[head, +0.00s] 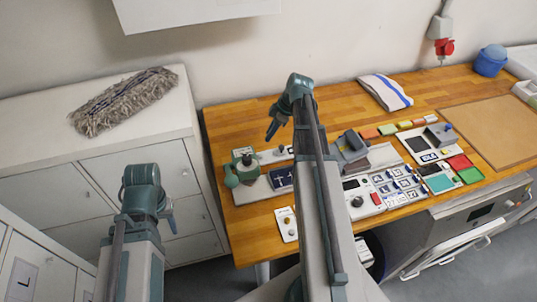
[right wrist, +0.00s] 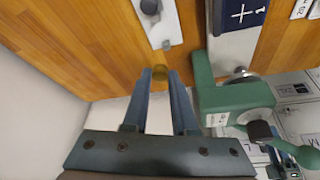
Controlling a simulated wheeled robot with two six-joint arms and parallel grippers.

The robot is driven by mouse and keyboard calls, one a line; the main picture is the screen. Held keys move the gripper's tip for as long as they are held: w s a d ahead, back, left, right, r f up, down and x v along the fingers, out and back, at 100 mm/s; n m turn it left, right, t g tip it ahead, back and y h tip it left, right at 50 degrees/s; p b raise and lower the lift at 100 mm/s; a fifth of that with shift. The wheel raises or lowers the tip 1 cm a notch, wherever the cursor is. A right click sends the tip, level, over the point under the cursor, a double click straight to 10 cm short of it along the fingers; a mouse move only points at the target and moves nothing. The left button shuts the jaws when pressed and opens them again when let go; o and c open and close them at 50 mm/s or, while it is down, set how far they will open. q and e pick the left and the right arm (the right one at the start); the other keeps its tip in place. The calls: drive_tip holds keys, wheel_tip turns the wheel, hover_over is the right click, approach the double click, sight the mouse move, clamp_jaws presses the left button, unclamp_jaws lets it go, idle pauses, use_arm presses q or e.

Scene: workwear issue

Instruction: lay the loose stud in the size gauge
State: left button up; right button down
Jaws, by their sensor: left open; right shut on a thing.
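My right gripper (head: 270,132) is over the back left part of the wooden table. In the right wrist view its fingers (right wrist: 165,84) are shut on a small brass-yellow piece, which looks like the loose stud (right wrist: 160,72). The fingers hide part of it. A white plate (right wrist: 169,22) with grey round parts lies on the table beyond the fingertips, apart from the stud. It also shows in the head view (head: 268,156). Another white plate (head: 287,231) with brass-coloured round parts lies near the front edge. I cannot tell which plate is the size gauge. My left gripper (head: 171,216) is open, away from the table.
A green press (head: 232,178) stands close by; it fills the right of the wrist view (right wrist: 235,101). A dark blue panel (head: 281,178) lies beside it. Trays and labelled parts crowd the table's middle. A mop head (head: 122,100) lies on the white cabinet (head: 40,145).

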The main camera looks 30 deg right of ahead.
sight(266, 156)
drive_tip(key=shift+f+b, duration=4.55)
drive_tip(key=shift+f, duration=0.25)
drive_tip(key=shift+f, duration=0.25)
drive_tip(key=c, duration=0.7)
unclamp_jaws()
drive_tip(key=shift+r, duration=0.1)
drive_tip(key=shift+s+d+r+p, duration=0.1)
drive_tip(key=shift+d+r+p, duration=0.05)
drive_tip(key=shift+r+p, duration=0.5)
drive_tip(key=p+v, duration=0.9)
drive_tip(key=v, duration=0.2)
drive_tip(key=shift+p, duration=0.4)
